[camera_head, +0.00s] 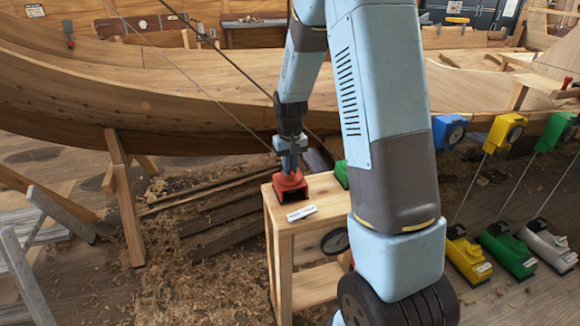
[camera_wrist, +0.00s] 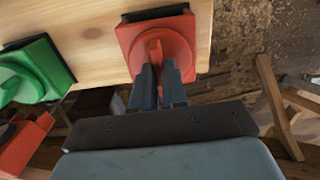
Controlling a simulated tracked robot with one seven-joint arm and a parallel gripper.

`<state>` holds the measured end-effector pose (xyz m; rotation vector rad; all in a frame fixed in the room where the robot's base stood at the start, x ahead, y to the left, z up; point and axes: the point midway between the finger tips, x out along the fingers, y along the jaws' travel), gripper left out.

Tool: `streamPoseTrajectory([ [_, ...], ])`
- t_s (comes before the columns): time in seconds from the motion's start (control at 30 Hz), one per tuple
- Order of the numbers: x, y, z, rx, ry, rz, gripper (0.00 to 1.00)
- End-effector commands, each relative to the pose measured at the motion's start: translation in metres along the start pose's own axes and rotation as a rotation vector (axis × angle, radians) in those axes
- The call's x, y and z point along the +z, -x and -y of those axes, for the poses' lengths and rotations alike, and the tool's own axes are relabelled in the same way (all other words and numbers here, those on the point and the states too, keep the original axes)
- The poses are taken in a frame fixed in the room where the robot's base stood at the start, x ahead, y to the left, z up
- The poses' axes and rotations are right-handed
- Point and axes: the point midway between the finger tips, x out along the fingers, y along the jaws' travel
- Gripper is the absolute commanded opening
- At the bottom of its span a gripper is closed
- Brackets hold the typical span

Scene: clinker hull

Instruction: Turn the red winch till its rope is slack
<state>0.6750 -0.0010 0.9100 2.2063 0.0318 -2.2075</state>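The red winch (camera_head: 291,183) sits on the front left corner of a wooden stand, with a small white label in front of it. My gripper (camera_head: 290,150) reaches down onto it from above. In the wrist view the red winch (camera_wrist: 187,32) has a square housing and a round red knob with a raised grip. My gripper (camera_wrist: 158,74) has its two dark fingers close together on either side of that grip, apparently clamped on it. A thin straight rope (camera_head: 215,97) runs from the upper left down toward the winch; its lower end is hidden by my gripper.
A green winch (camera_wrist: 50,68) is beside the red one, mostly hidden by my arm in the head view. The wooden stand (camera_head: 325,205) has a lower shelf. Yellow (camera_head: 468,256), green (camera_head: 508,250) and white (camera_head: 546,246) units stand at right. The wooden hull (camera_head: 150,95) spans the back.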

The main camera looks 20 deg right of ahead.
Motion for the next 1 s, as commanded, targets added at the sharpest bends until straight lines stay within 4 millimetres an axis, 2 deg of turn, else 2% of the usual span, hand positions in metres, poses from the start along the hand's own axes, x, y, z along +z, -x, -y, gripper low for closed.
streamPoseTrajectory([
  [0.03,0.0,0.0001,0.0001,0.0,0.0,0.0,0.07],
  [0.1,0.0,0.0001,0.0001,0.0,0.0,0.0,0.0],
  [0.57,0.0,0.0002,0.0001,0.0,0.032,0.0,0.0],
  [1.0,-0.0001,0.0003,-0.0002,-0.001,0.326,0.0,0.0],
])
